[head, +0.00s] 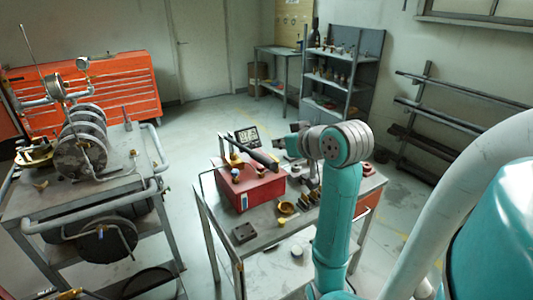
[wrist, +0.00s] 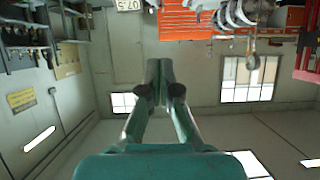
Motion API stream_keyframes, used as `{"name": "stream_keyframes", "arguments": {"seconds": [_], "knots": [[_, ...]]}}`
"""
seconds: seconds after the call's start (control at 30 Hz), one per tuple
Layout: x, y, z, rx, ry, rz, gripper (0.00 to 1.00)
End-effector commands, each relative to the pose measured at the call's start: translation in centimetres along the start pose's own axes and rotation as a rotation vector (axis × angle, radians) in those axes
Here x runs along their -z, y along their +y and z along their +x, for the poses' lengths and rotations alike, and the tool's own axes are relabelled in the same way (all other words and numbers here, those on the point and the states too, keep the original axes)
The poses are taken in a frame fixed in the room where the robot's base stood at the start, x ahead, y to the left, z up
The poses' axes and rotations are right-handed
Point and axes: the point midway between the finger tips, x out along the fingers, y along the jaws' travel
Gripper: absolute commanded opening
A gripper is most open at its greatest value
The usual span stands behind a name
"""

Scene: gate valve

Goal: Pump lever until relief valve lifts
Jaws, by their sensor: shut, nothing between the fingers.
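A red box-shaped pump unit (head: 255,190) stands on the middle bench in the head view. A dark lever (head: 262,158) slopes across its top, its lower end to the right. A brass fitting (head: 236,160) stands on the box's left part; I cannot tell whether it is the relief valve. My gripper (wrist: 160,75) is shut and empty in the upside-down wrist view. In the head view my grey wrist is right of the lever, and the fingertips are hard to make out. I see no contact with the lever.
A dark block (head: 244,232) and a brass bowl (head: 286,208) lie on the bench's front. Clear floor separates cart and bench.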

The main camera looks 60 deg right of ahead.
Motion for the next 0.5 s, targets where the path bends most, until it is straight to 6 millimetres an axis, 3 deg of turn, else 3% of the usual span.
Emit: {"name": "stream_keyframes", "arguments": {"seconds": [0.23,0.5], "knots": [[0.6,0.7,0.1,-0.01,-0.009,-0.008,0.0],[0.5,0.6,4.3,-0.008,-0.011,-0.007,0.0]]}}
